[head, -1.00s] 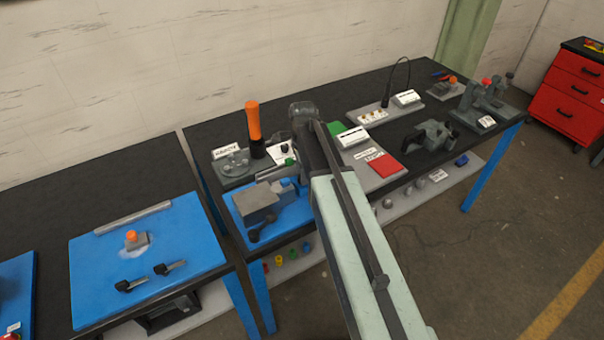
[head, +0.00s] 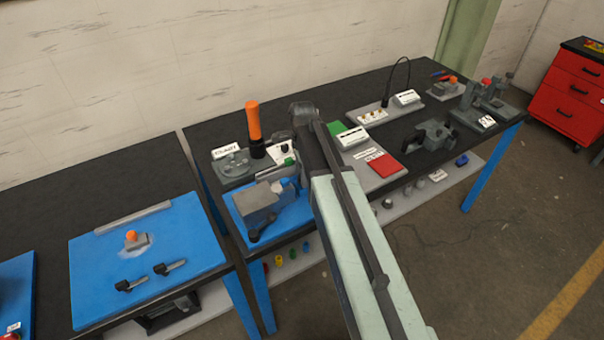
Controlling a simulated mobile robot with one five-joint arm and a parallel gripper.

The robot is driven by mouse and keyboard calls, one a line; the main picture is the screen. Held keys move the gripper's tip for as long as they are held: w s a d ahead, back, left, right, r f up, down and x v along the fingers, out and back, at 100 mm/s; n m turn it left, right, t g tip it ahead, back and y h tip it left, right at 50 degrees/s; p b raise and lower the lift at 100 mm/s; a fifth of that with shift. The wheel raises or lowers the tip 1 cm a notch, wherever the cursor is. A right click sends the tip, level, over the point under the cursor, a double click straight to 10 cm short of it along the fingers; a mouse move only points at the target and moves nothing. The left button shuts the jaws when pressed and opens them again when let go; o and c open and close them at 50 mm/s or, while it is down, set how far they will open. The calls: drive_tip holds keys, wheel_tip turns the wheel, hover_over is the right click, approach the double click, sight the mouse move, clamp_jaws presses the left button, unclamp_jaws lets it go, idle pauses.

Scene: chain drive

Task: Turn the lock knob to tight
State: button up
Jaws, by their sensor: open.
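A grey block-shaped unit (head: 256,203) sits on a blue plate (head: 292,216) at the front left of the long bench. A dark round knob with a short arm (head: 254,236) shows at its front lower edge; I cannot tell for sure whether this is the lock knob, and no tight mark is readable. My arm rises from the bottom and bends over at the right of this unit. My gripper (head: 271,174) seems to be the small dark part at the unit's back edge, open, with nothing visible in it. My arm partly hides it and the plate's right side.
An orange-handled tool (head: 253,124) stands upright behind the unit, beside a grey labelled fixture (head: 231,164) and a green knob (head: 289,161). A red pad (head: 385,166) lies right of my arm. A blue board (head: 150,255) lies on the left bench, across a narrow gap.

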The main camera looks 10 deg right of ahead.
wheel_tip(320, 180, up, 8)
drive_tip(key=p, duration=0.8)
drive_tip(key=shift+f, duration=0.1)
drive_tip(key=shift+f+b, duration=0.35)
drive_tip(key=shift+b, duration=0.15)
drive_tip(key=s+f+n+b, duration=0.3)
drive_tip(key=s+n, duration=0.4)
drive_tip(key=n, duration=0.1)
drive_tip(key=s+f+n+b, duration=0.3)
drive_tip(key=s+n, duration=0.4)
drive_tip(key=n, duration=0.2)
drive_tip(key=shift+s+n, duration=0.3)
drive_tip(key=shift+s, duration=0.05)
